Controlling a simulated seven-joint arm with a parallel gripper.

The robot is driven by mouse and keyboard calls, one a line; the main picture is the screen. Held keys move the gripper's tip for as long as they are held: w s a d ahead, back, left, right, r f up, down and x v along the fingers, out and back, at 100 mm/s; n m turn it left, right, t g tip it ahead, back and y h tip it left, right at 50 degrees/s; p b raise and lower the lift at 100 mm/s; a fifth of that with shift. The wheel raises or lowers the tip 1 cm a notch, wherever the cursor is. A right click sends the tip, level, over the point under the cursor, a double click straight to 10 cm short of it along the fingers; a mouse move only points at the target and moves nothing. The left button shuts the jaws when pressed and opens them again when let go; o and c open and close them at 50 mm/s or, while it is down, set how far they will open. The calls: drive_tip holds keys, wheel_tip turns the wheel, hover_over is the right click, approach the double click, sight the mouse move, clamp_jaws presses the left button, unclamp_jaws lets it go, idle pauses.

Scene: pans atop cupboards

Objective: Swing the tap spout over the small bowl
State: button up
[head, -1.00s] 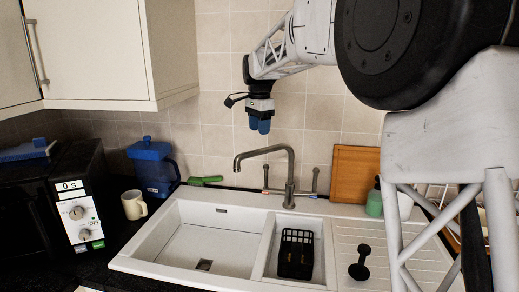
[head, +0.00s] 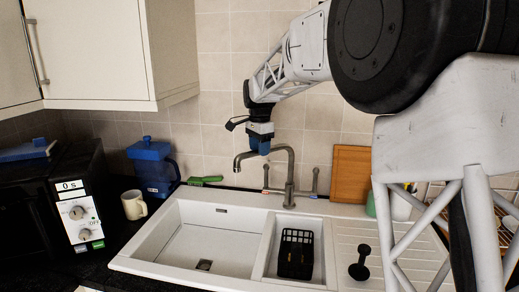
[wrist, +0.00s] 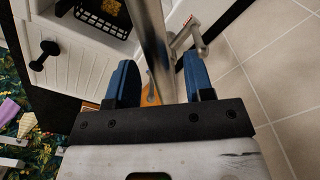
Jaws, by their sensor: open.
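The metal tap (head: 290,180) stands at the back of the white sink, and its spout points left over the large bowl (head: 205,240). The small bowl (head: 319,243) lies to the right of the large one and holds a black basket (head: 297,254). My gripper (head: 259,148) is open and points down at the spout. In the wrist view the spout (wrist: 154,45) runs between the two blue fingers, with a gap on both sides. The fingers partly hide the spout in the head view.
A ribbed drainer with a black plunger-like item (head: 360,264) is at the right. A wooden board (head: 350,174) leans on the tiled wall behind. A cupboard (head: 105,50) hangs upper left.

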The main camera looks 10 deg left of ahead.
drive_tip(key=shift+f, duration=0.3)
drive_tip(key=shift+c, duration=0.2)
clamp_jaws()
drive_tip(key=shift+s, duration=0.1)
drive_tip(key=s+d+n, duration=0.4)
drive_tip(key=d+n, duration=0.7)
drive_tip(key=d, duration=0.1)
drive_tip(key=shift+d, duration=0.4)
drive_tip(key=shift+r, duration=0.1)
